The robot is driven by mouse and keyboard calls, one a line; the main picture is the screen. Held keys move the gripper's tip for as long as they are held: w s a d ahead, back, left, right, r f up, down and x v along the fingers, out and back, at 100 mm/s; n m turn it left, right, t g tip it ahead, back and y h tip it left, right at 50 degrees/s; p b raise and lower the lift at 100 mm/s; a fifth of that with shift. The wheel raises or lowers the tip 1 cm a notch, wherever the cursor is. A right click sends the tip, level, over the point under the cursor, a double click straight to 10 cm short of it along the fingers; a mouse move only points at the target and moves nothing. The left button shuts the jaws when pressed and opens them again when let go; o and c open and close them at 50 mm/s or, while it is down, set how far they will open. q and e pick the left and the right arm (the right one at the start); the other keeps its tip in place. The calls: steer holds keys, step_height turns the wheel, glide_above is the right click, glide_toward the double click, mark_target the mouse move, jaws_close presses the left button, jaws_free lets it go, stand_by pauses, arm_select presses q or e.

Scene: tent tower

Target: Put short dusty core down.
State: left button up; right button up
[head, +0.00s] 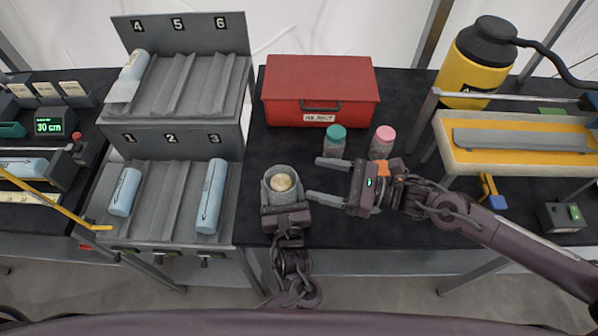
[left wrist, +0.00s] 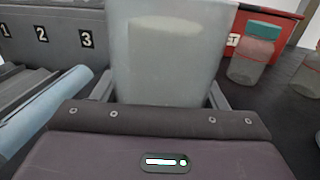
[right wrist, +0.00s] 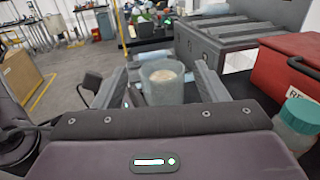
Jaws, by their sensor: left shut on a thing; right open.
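My left gripper (head: 285,208) is shut on a clear, open-topped jar (head: 268,190) and holds it upright by the front of the table. A pale tan, round-topped piece (head: 283,183) is inside it; the left wrist view shows it as a whitish cylinder (left wrist: 165,48). I cannot tell whether the jar's base touches the table. My right gripper (head: 322,179) is open and empty, its fingers pointing left just beside the jar. The jar also shows between its fingers in the right wrist view (right wrist: 162,88). A short pale-blue core (head: 125,192) lies in slot 1.
A grey rack (head: 176,140) with numbered slots stands left; a longer core (head: 211,197) is in slot 3, a labelled one (head: 134,66) in slot 4. Behind are a red box (head: 320,85), a teal-lidded jar (head: 335,142) and a pink-lidded jar (head: 383,142).

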steer(key=shift+v, duration=2.1)
arm_select(q)
steer(key=o, duration=1.1)
steer(key=shift+c, duration=0.2)
